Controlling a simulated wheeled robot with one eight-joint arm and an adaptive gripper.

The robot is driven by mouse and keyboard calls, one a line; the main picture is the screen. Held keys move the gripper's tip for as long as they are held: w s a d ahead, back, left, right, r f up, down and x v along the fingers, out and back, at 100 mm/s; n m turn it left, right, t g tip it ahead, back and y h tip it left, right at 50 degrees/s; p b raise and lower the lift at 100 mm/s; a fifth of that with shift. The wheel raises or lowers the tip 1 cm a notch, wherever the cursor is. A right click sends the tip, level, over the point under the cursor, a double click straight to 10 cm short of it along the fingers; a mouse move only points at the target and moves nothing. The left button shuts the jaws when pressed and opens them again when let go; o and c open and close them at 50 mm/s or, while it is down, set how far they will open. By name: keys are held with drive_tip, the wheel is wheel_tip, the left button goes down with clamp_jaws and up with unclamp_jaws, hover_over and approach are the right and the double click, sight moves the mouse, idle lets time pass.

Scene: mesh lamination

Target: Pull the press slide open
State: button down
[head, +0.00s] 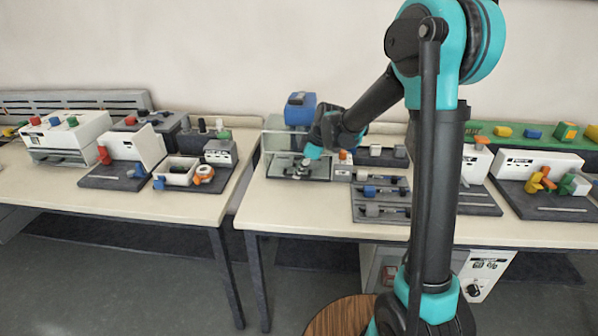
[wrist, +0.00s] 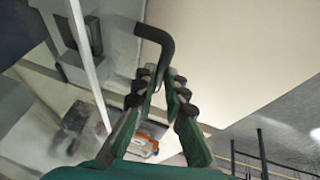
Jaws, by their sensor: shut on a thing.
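The press (head: 301,110) has a blue head over a clear-walled grey body and stands at the left end of the right table. My gripper (head: 312,152) is at the front of the press, low over its grey base. In the wrist view, my gripper (wrist: 164,82) has its fingers closed around a dark bent bar handle (wrist: 154,38), which juts up past the fingertips. Grey press parts (wrist: 85,40) show at the left of that view. The slide itself is mostly hidden behind my gripper and arm, so how far it is open cannot be told.
A dark tray with rows of small parts (head: 365,212) lies right of the press. A left table (head: 140,203) holds several stations, across a narrow gap. More stations (head: 538,208) stand at the right. The table strip in front of the press (head: 290,212) is clear.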

drive_tip(key=s, duration=1.6)
drive_tip(key=shift+a, duration=0.25)
drive_tip(key=c, duration=1.6)
unclamp_jaws()
drive_tip(key=shift+o, duration=0.2)
drive_tip(key=v, duration=1.2)
drive_tip(key=shift+w, duration=0.1)
drive_tip(key=s+d+f+m+t+h, duration=0.1)
drive_tip(key=s+d+f+m+h, duration=0.1)
drive_tip(key=s+d+f+m, duration=0.2)
drive_tip(key=s+d+f+m+t+h, duration=0.1)
drive_tip(key=s+d+f+m, duration=0.4)
drive_tip(key=d+f+m, duration=0.6)
drive_tip(key=d+m+h, duration=0.1)
drive_tip(key=d+m, duration=0.2)
drive_tip(key=d, duration=0.3)
drive_tip(key=shift+f+h, duration=0.3)
